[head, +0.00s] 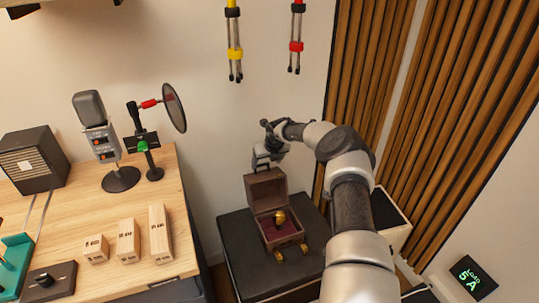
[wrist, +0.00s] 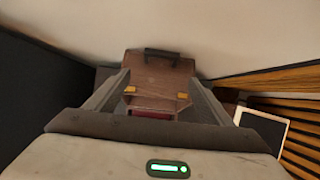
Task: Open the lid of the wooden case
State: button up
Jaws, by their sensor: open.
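The wooden case (head: 283,233) stands on a black box-like stand by the wall. Its lid (head: 266,190) is raised and stands roughly upright at the back. Inside are a dark red lining and a round gold-coloured object (head: 281,217). My gripper (head: 262,163) is open at the top of the raised lid; contact cannot be told. In the wrist view, the brown lid (wrist: 158,72) with its dark handle (wrist: 162,54) shows between and beyond my two fingers. Two yellow fittings show below it, and part of the red lining shows low between the fingers.
The black stand (head: 240,245) has bare top around the case. A wooden desk (head: 120,205) with a microphone, a speaker and several wooden blocks is at left. Slatted wood panels (head: 365,70) are at right. Cables with yellow and red bands hang on the wall above.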

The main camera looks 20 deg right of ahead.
jog(key=p+v, duration=0.2)
jog(key=v, duration=1.4)
jog(key=shift+r, duration=0.4)
jog(key=shift+s, duration=0.15)
jog(key=s+d+f+n+h+b, duration=0.2)
jog(key=s+d+f+n+h, duration=0.15)
jog(key=d+f+n, duration=0.35)
jog(key=n+t+y+b, duration=0.4)
jog(key=n+t+b, duration=0.3)
jog(key=n, duration=2.2)
send_near(261, 165)
jog(key=shift+t, duration=0.5)
jog(key=x, duration=0.3)
jog(key=b+x, duration=0.1)
jog(key=x, duration=0.3)
jog(key=shift+f+b, duration=0.3)
jog(key=shift+f, duration=0.15)
jog(key=shift+c, duration=0.4)
